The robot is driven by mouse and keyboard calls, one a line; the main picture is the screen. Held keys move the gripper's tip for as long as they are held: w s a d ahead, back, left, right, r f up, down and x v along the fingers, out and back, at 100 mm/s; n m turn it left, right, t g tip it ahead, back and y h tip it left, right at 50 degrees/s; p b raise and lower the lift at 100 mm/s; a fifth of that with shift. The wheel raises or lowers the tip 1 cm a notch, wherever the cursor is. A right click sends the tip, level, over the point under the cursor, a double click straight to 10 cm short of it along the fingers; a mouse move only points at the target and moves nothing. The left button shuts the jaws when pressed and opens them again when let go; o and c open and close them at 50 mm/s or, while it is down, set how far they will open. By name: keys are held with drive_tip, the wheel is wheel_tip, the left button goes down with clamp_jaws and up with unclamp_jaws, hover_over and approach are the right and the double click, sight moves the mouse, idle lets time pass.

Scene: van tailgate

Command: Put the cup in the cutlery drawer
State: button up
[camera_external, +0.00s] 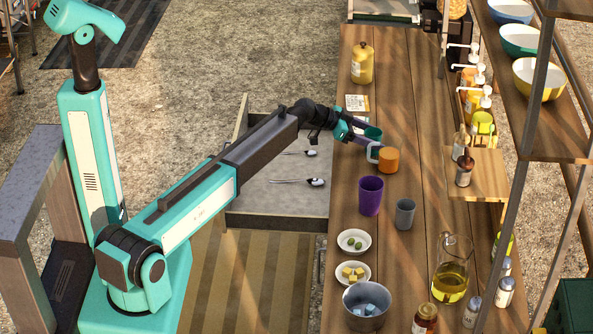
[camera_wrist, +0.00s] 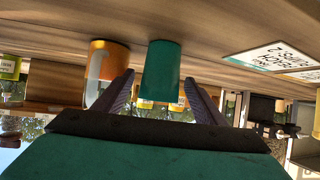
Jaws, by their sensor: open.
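A teal cup (camera_external: 373,133) stands on the wooden counter; in the wrist view the teal cup (camera_wrist: 162,72) shows between my two fingers. My gripper (camera_external: 364,135) is open, its fingers reaching either side of the cup; I cannot tell whether they touch it. The fingers of my gripper (camera_wrist: 160,80) show a gap around the cup in the wrist view. An orange mug (camera_external: 388,160) with a pale handle stands close beside it, and the orange mug (camera_wrist: 107,68) is left of the left finger. The cutlery drawer (camera_external: 278,222) stands open left of the counter, with spoons inside.
A purple cup (camera_external: 370,196), a grey cup (camera_external: 404,214), small dishes, a metal bowl (camera_external: 366,306) and an oil jug (camera_external: 451,270) stand nearer on the counter. Shelves (camera_external: 545,130) rise at right.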

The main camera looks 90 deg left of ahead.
idle(0.5)
drive_tip(key=c, duration=1.2)
drive_tip(key=shift+r, duration=0.1)
drive_tip(key=shift+r+b, duration=1.35)
drive_tip(key=shift+r, duration=3.55)
